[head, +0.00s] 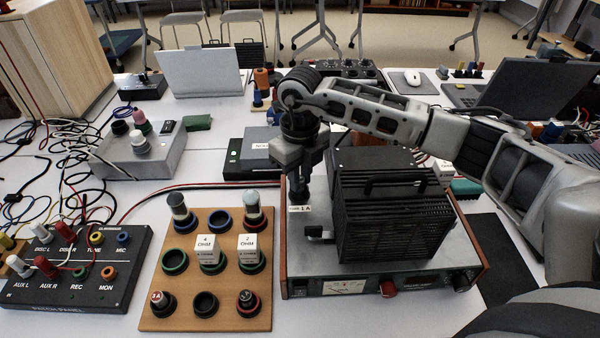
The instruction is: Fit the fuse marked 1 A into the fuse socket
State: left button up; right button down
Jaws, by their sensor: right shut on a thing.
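My right gripper (299,194) points down over the left part of the amplifier-like unit (385,276). It is shut on the fuse marked 1 A, whose white label (300,209) shows just below the fingers. The rest of that fuse is hidden or too dark to make out. A small black fitting (319,232), which may be the fuse socket, sits on the unit's top, slightly right of and below the label in the picture. I cannot tell whether the fuse touches it. My left gripper is not in view.
A black finned block (393,215) stands on the unit close beside my gripper. A wooden board (230,318) at left holds ringed holes, two white 4 OHM and 2 OHM blocks (206,250) and several round plugs. A patch panel (85,262) and loose cables fill the far left.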

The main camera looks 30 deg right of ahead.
jog(key=shift+f+b, duration=0.4)
jog(key=shift+f, duration=0.05)
jog(key=c, duration=1.3)
grip_release()
jog(key=shift+r, duration=0.1)
jog(key=shift+r+p, duration=0.5)
jog(key=shift+r, duration=0.1)
notch_tip(320, 180, up, 12)
jog(key=shift+f+b, duration=0.2)
jog(key=shift+b, duration=0.55)
jog(key=shift+s+f, duration=0.1)
